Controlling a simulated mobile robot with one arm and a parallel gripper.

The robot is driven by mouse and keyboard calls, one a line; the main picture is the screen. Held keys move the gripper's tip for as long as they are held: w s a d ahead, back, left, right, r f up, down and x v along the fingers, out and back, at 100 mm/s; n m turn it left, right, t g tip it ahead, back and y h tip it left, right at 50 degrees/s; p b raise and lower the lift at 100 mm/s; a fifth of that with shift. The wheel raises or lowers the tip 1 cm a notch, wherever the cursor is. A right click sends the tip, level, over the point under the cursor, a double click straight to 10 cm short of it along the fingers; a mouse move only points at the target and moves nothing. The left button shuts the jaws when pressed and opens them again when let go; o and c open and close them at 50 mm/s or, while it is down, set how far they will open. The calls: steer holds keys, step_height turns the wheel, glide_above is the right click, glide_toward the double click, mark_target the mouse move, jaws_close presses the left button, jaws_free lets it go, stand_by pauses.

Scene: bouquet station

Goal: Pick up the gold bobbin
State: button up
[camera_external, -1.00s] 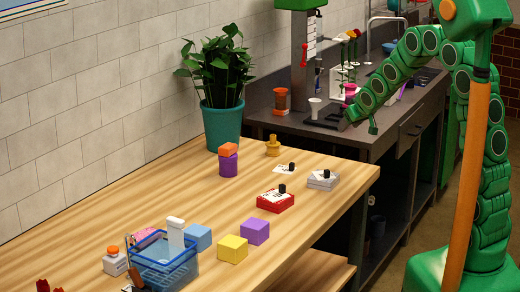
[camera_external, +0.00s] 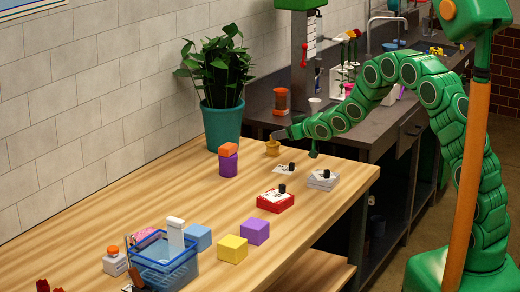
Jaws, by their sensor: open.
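The gold bobbin (camera_external: 272,148) stands upright on the wooden table, near its far edge and to the right of the potted plant. My gripper (camera_external: 281,136) is at the end of the green arm, which reaches in from the right. Its tip is just above and slightly right of the bobbin's top in the picture. It is open and holds nothing that I can see. The fingers are small and dark here, and I cannot tell whether they touch the bobbin or are around it.
A purple jar with an orange top (camera_external: 228,160) stands left of the bobbin, near the teal plant pot (camera_external: 222,126). A white card (camera_external: 284,169), a red box (camera_external: 275,202) and a grey-white stack (camera_external: 323,180) lie in front. The dark counter (camera_external: 350,132) is behind.

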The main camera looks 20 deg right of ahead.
mark_target(270, 143)
steer(key=shift+x, duration=1.85)
steer(key=shift+w+a+f, duration=0.25)
steer(key=shift+w+f, duration=0.35)
steer(key=shift+f, duration=0.05)
steer(key=shift+x, duration=1.05)
steer(key=shift+w+r, duration=0.1)
jaws_close()
